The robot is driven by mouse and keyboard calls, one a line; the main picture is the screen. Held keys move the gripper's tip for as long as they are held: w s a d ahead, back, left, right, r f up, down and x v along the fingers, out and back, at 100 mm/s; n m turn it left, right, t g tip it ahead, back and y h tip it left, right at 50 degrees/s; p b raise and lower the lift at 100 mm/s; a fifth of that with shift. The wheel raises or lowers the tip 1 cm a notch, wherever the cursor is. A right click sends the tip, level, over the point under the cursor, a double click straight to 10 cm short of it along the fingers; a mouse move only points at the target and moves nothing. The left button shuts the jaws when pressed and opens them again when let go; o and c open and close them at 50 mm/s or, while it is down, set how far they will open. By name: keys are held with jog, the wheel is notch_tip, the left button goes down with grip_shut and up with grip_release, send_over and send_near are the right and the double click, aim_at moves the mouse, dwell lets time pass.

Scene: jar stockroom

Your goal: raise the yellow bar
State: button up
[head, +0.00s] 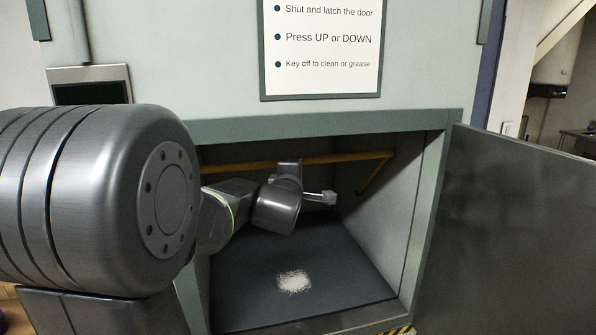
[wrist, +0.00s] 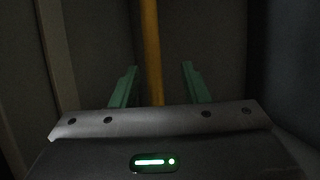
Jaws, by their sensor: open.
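The yellow bar (head: 335,159) runs across the upper part of an open compartment in the head view. Its right end bends down along the side wall. My arm reaches into the compartment and covers part of the bar. In the wrist view the bar (wrist: 151,45) runs upright between the two green fingers of my gripper (wrist: 159,69). The fingers are open, with a gap on each side of the bar, wider on the right. My fingertips are not clearly visible in the head view.
The grey door (head: 510,230) stands open at the right. The dark compartment floor (head: 245,275) bears a patch of pale powder (head: 293,282). A sign (head: 321,45) with written instructions hangs above the opening. A dark panel (head: 90,90) is at the upper left. The compartment walls surround my arm closely.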

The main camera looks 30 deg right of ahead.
jog(key=v, duration=0.6)
dwell(0.3)
jog(key=p+x, duration=0.1)
jog(key=x, duration=1.1)
jog(key=shift+w+d+p, duration=0.15)
jog(key=shift+w+p, duration=0.05)
jog(key=shift+p, duration=0.1)
jog(key=shift+w+d, duration=0.45)
jog(key=shift+w, duration=0.1)
jog(key=shift+a, duration=0.1)
